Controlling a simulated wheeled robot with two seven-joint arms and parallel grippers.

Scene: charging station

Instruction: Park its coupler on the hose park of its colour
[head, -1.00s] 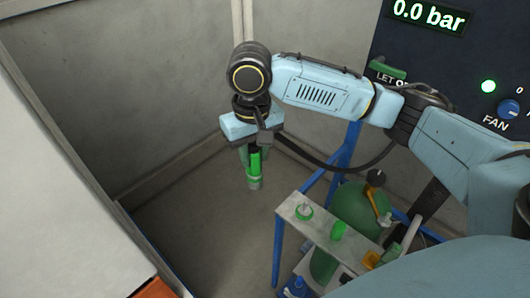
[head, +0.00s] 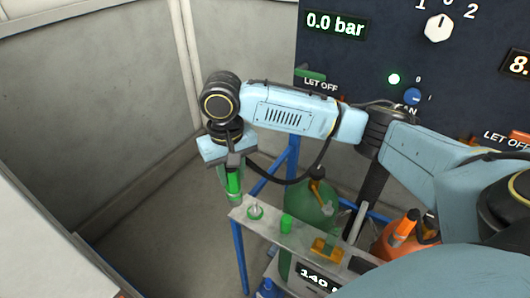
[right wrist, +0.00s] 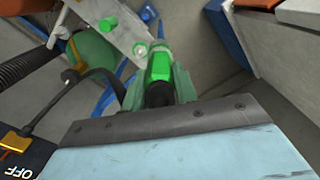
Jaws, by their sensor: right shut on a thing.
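My right gripper (head: 231,168) is shut on a green coupler (head: 234,186), which hangs nearly upright with its pale collar end down. The coupler also shows between the fingers in the right wrist view (right wrist: 160,66). A grey shelf (head: 268,229) lies just to the right of and below the coupler. On its left end sits a green ring with a pale metal stub (head: 254,212). A green upright peg (head: 287,223) stands beside it. I cannot tell for sure which is the hose park. The coupler appears apart from both. My left gripper is not in view.
A blue frame (head: 240,258) carries the shelf. A green cylinder (head: 318,205) and an orange one (head: 392,238) stand behind it. A dark control panel (head: 385,55) is behind. The floor at left is clear.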

